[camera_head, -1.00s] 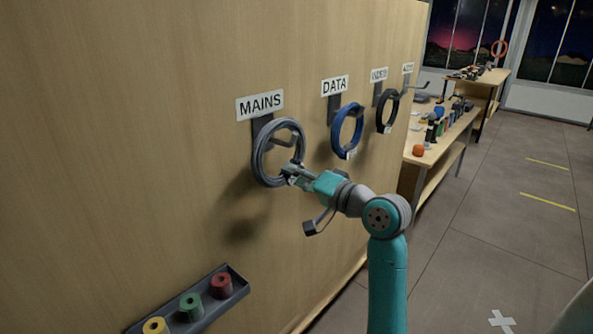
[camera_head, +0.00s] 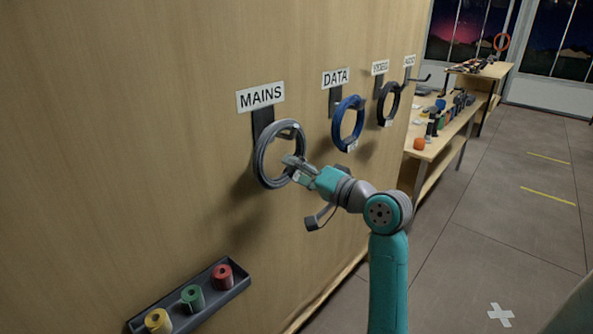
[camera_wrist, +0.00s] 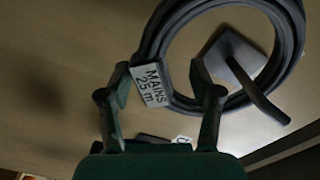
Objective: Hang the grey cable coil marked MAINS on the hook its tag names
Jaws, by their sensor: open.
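The grey cable coil (camera_head: 261,165) is at the dark hook (camera_head: 263,120) under the MAINS sign (camera_head: 260,97) on the wooden wall. The hook's arm (camera_head: 291,132) shows inside the ring. In the wrist view the coil (camera_wrist: 300,32) surrounds part of the hook (camera_wrist: 240,62), and the hook's arm crosses in front of the cable. The coil's white tag (camera_wrist: 151,85) reads MAINS 25 m. My gripper (camera_head: 292,167) is at the coil's lower right side. Its fingers (camera_wrist: 161,82) are open, apart on both sides of the tag.
A blue coil (camera_head: 338,126) hangs under DATA (camera_head: 336,78), a dark coil (camera_head: 384,112) under VIDEO (camera_head: 380,67). The hook (camera_head: 420,79) under the farthest sign, which seems to read AUDIO, is bare. A tray (camera_head: 238,284) with tape rolls is below. A bench with items stands beyond.

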